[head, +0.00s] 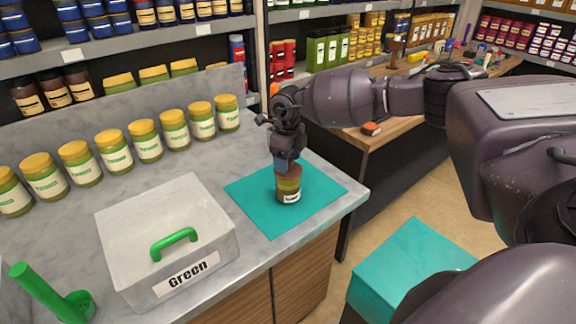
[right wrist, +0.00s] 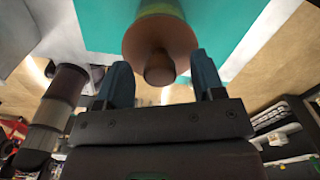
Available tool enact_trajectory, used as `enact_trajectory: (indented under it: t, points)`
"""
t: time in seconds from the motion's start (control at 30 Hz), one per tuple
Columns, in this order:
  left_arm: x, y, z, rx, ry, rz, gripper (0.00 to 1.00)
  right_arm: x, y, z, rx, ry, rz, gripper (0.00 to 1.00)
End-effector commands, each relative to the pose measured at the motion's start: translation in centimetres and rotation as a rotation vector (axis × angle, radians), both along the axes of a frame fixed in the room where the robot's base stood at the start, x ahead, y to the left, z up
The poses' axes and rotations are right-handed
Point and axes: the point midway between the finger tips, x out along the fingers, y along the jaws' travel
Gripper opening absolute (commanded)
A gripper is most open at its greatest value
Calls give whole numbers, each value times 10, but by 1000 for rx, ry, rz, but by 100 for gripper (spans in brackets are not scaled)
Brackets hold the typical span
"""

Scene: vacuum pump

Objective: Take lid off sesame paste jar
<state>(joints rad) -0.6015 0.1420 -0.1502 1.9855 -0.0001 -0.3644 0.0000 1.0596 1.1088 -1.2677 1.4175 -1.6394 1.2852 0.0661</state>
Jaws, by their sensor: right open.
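The sesame paste jar (head: 288,187) stands upright on a teal mat (head: 249,205) near the counter's right corner. It has a brownish body and a white label. In the right wrist view its round brown lid (right wrist: 150,33) with a central knob (right wrist: 160,69) faces my gripper. My right gripper (head: 284,163) points down just above the jar and hides part of its top in the head view. In the right wrist view the open right gripper (right wrist: 162,72) has one finger on each side of the knob, with gaps. My left gripper is not in view.
A white box (head: 130,216) labelled Green with a green handle stands left of the mat. Several yellow-lidded jars (head: 146,140) line the back. Bare counter lies between the jars and the mat.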

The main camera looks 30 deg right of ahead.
Motion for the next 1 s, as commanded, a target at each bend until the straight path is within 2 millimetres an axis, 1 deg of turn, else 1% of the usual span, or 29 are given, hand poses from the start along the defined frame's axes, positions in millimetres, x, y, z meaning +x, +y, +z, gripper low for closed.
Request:
enact_trajectory:
  t: [0.1,0.33,0.37,0.6,0.7,1.0]
  points:
    - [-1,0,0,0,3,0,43,-1,0,-8,0,1,0,62]
    - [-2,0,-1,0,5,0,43,0,0,-10,0,0,1,62]
    - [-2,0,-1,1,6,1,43,0,0,-10,0,0,1,61]
    - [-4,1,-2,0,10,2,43,0,0,-9,0,0,0,24]
    - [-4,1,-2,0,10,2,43,0,0,-9,0,0,0,10]
    - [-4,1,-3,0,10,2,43,0,0,-6,0,-1,0,9]
